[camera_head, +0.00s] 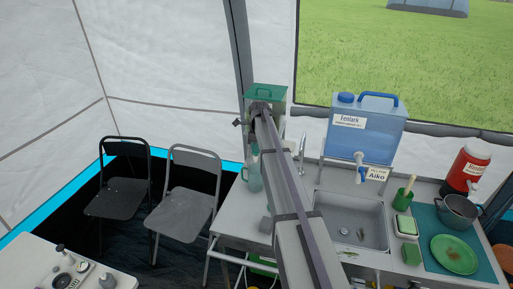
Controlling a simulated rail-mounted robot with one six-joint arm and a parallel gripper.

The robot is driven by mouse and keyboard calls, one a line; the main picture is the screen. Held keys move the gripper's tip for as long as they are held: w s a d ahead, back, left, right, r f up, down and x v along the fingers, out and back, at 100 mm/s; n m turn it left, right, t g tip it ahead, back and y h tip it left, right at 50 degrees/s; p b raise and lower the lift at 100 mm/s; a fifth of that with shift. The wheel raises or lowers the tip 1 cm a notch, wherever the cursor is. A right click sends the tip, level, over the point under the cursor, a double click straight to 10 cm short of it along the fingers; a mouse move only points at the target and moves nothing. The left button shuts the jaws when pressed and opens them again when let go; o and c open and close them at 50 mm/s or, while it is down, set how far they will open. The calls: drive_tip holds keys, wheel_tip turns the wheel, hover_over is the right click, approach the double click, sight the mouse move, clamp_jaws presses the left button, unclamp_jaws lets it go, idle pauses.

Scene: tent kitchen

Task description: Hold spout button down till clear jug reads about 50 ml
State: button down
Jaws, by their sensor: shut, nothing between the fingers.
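A clear, teal-tinted jug (253,178) with a side handle stands on the counter at centre left, beside my arm and partly overlapped by it. Its level marks and contents are too small to read. A green box-shaped container (266,92) shows above and behind the far end of my arm, which covers its lower front; I see no spout button there. A blue water container (366,126) has a white and blue spout (361,166) above the sink. My arm reaches from the bottom centre up towards the green container. My gripper's fingers are hidden beyond the arm.
A steel sink (351,222) lies right of my arm, with a tap (301,154) behind it. A red drink cooler (467,167), a grey pot (459,211) and a green plate (454,255) stand at the right. Folding chairs (186,205) stand left of the counter.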

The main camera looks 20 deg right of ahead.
drive_tip(key=shift+s+a+f+b, duration=0.2)
drive_tip(key=shift+s+f+b, duration=0.3)
drive_tip(key=shift+f+b, duration=0.4)
drive_tip(key=shift+w+d, duration=0.1)
drive_tip(key=shift+w, duration=0.3)
idle(0.4)
idle(2.6)
wheel_tip(320, 180, up, 14)
drive_tip(key=s+p, duration=0.1)
drive_tip(key=p, duration=1.3)
drive_tip(key=shift+s+d, duration=0.2)
